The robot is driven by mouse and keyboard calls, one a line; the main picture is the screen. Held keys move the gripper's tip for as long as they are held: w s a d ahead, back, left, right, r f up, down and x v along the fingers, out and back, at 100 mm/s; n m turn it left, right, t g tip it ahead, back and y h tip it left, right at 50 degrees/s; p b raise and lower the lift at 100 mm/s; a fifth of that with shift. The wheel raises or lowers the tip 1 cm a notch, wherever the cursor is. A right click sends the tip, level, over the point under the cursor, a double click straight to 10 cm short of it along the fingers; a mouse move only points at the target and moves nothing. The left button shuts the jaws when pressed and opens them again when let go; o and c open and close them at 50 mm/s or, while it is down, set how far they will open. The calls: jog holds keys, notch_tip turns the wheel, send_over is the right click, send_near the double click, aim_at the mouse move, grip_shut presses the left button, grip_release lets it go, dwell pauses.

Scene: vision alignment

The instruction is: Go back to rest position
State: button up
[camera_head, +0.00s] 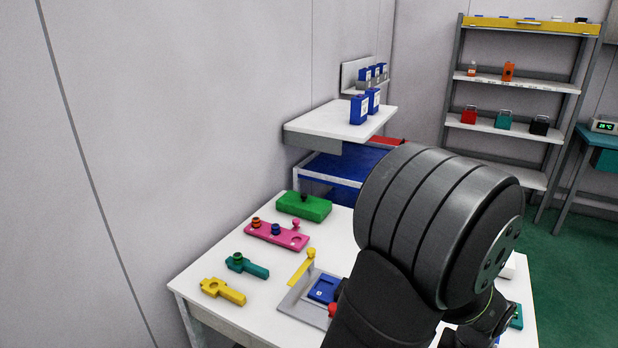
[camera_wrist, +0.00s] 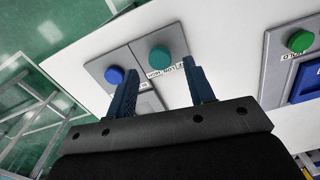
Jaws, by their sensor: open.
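My gripper (camera_wrist: 160,88) shows in the wrist view with its two dark blue fingers apart and nothing between them. It is above the white table, close to a grey button panel (camera_wrist: 120,58). That panel carries a blue button (camera_wrist: 115,74) and a teal button (camera_wrist: 159,57), just beyond the fingertips. In the head view my dark arm covers the right part of the table (camera_head: 215,262), and the gripper fingers cannot be made out there.
A green button (camera_wrist: 300,41) sits at the wrist view's right. The table's left holds a green block (camera_head: 304,207), a pink plate (camera_head: 270,235), a teal piece (camera_head: 250,268), a yellow piece (camera_head: 222,291) and a grey fixture (camera_head: 297,304). A shelf rack (camera_head: 520,85) stands behind.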

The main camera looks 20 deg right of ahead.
jog(key=shift+f, duration=1.6)
jog(key=shift+r, duration=0.1)
notch_tip(320, 180, up, 17)
notch_tip(320, 180, down, 17)
jog(key=shift+f, duration=0.15)
jog(key=n, duration=0.6)
jog(key=shift+n, duration=0.4)
notch_tip(320, 180, up, 13)
jog(key=shift+o, duration=0.2)
